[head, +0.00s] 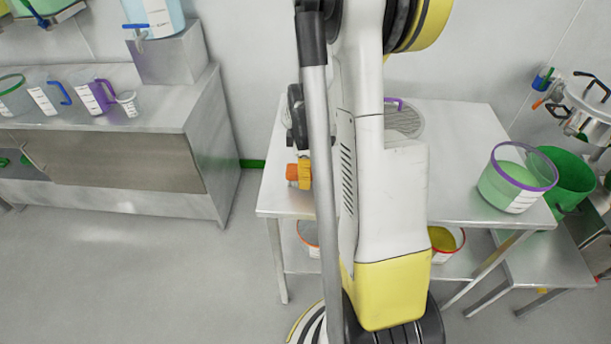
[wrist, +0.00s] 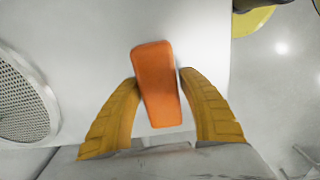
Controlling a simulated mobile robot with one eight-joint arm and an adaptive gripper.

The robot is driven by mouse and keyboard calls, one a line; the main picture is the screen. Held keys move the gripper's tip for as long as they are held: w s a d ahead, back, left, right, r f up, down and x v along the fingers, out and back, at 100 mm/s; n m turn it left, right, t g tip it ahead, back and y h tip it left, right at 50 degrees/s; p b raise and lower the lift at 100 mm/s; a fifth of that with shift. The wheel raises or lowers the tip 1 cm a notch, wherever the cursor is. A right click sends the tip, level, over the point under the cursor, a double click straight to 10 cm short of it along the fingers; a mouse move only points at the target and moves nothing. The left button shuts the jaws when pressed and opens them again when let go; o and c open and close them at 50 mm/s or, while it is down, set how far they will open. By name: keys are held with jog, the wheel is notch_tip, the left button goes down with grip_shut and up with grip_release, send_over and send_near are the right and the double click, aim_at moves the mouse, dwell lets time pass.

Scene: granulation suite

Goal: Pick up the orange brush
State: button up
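The orange brush (wrist: 158,85) shows in the wrist view as a smooth, tapered orange block over a pale surface. The two yellow fingers of my gripper (wrist: 159,78) stand on either side of it, with their tips close to its sides. The left finger seems to meet its edge, and a thin dark line shows by the right fingertip. Whether the fingers press on it is unclear. In the head view the orange brush (head: 292,172) shows beside my yellow-orange gripper (head: 304,174), at the left part of the steel table (head: 460,135). My arm hides much of the table.
A round mesh sieve (wrist: 22,100) lies left of the brush in the wrist view. A purple-rimmed tub (head: 515,182) stands at the table's right end, near a green bucket (head: 572,175). Tubs sit on the lower shelf. A left bench (head: 165,112) holds jugs. Grey floor between is clear.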

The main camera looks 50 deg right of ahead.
jog(key=c, duration=0.7)
jog(key=shift+r+p, duration=0.3)
jog(key=shift+r, duration=0.35)
jog(key=shift+c, duration=0.6)
jog(key=r, duration=0.1)
jog(key=r+p, duration=0.1)
jog(key=d+r+p, duration=0.1)
jog(key=r, duration=0.1)
jog(key=shift+s, duration=0.25)
jog(key=s+d+r+p, duration=0.3)
jog(key=s+d+r, duration=0.1)
jog(key=d, duration=0.6)
jog(key=shift+r, duration=0.85)
jog(key=o, duration=0.7)
jog(key=shift+a, duration=0.1)
jog(key=c, duration=0.5)
